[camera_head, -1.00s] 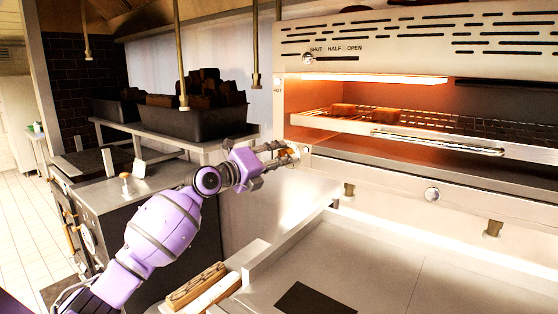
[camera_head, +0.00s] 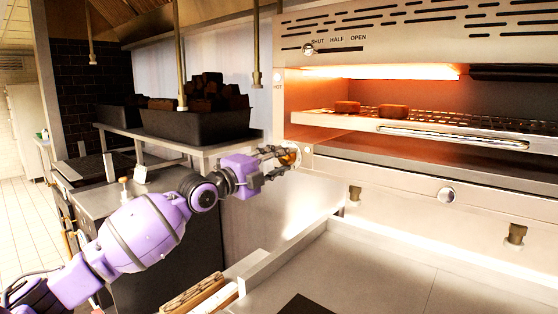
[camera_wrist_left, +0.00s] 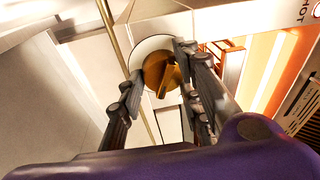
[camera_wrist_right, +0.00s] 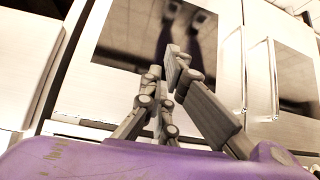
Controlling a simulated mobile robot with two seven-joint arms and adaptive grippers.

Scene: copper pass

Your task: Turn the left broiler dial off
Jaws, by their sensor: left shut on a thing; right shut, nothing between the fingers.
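The left broiler dial (camera_wrist_left: 155,76) is a round brass knob with a raised bar across it, on a pale round plate. The bar is tilted in the left wrist view. In the head view the dial (camera_head: 291,157) sits at the broiler's lower left corner, partly hidden by my fingers. My left gripper (camera_head: 281,155) is shut on it, one finger on each side, as the left wrist view (camera_wrist_left: 160,64) shows. The left burner (camera_head: 380,71) glows bright. My right gripper (camera_wrist_right: 164,64) is shut and empty, and shows only in its wrist view.
The broiler rack (camera_head: 455,120) holds two browned pieces, with a handle (camera_head: 455,136) in front. A black bin (camera_head: 195,123) of dark chunks stands on a shelf at left. The steel counter (camera_head: 370,270) below is largely clear.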

